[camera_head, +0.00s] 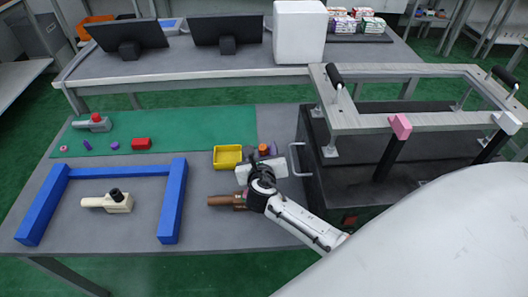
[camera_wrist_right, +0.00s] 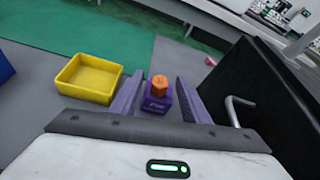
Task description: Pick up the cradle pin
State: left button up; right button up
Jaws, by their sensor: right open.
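An orange faceted peg (camera_wrist_right: 159,86), which looks like the cradle pin, stands upright in a purple block (camera_wrist_right: 156,103) on the grey table. In the head view the orange peg (camera_head: 263,149) shows just beyond my right gripper (camera_head: 262,156). In the right wrist view my right gripper (camera_wrist_right: 162,78) is open, with its two purple-grey fingers on either side of the peg and block. I see gaps on both sides; how deep the fingers reach is hard to tell. The peg's lower end is hidden in the block. My left gripper is not in view.
A yellow tray (camera_head: 227,167) stands close left of my right gripper. A black cabinet with a metal handle (camera_head: 301,160) is close on the right. A brown piece (camera_head: 226,200) lies partly behind my arm. A blue frame (camera_head: 172,212) surrounds a beige tool (camera_head: 108,202) further left.

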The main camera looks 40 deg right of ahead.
jog(key=shift+w+d+f, duration=0.1)
jog(key=shift+w, duration=0.05)
grip_shut()
